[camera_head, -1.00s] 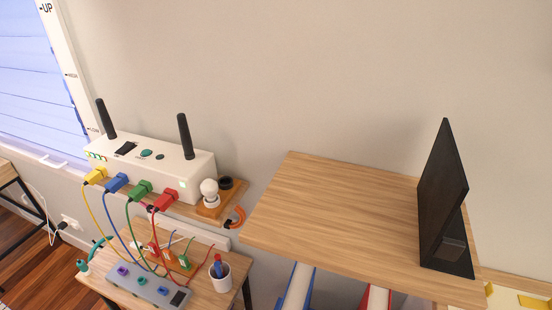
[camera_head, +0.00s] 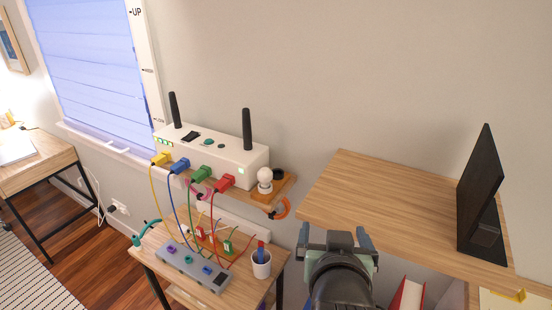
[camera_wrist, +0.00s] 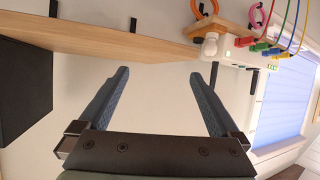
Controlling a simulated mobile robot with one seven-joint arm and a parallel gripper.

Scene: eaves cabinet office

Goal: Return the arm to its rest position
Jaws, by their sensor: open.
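My gripper (camera_head: 334,240) shows at the bottom centre-right of the head view, in front of the wooden shelf's left front edge. In the wrist view its two fingers (camera_wrist: 160,90) stand wide apart with only bare wall between them. The gripper is open and empty. It appears to touch nothing.
A wooden shelf (camera_head: 390,205) with a black screen (camera_head: 482,195) is at right. A white router (camera_head: 210,151) with coloured plugs is on the wall shelf, beside a bulb (camera_head: 265,180). A desk (camera_head: 45,165) stands at left.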

